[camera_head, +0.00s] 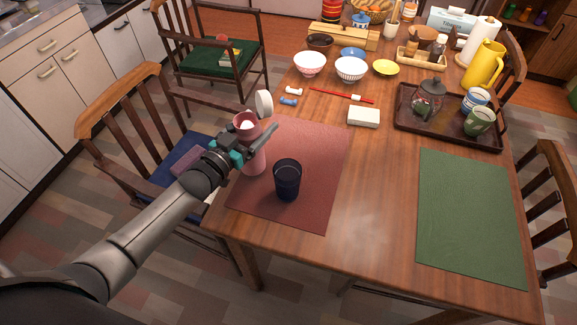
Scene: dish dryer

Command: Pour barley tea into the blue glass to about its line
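A dark blue glass (287,182) stands upright on the dark red placemat (313,150) near the table's left corner. Its inside looks dark; I cannot make out a line or any liquid. My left gripper (257,137) is shut around the upper part of a pink bottle (255,162), just left of the glass. The bottle is about upright, and a round white-faced lid (264,104) sticks out beside its top. A pale patch shows at its mouth. I cannot tell whether its base touches the placemat. My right gripper is out of view.
A dark tray (405,122) with a glass teapot (427,98) and cups stands at the right. A yellow pitcher (485,65) and bowls are farther back. The green placemat (470,220) is empty.

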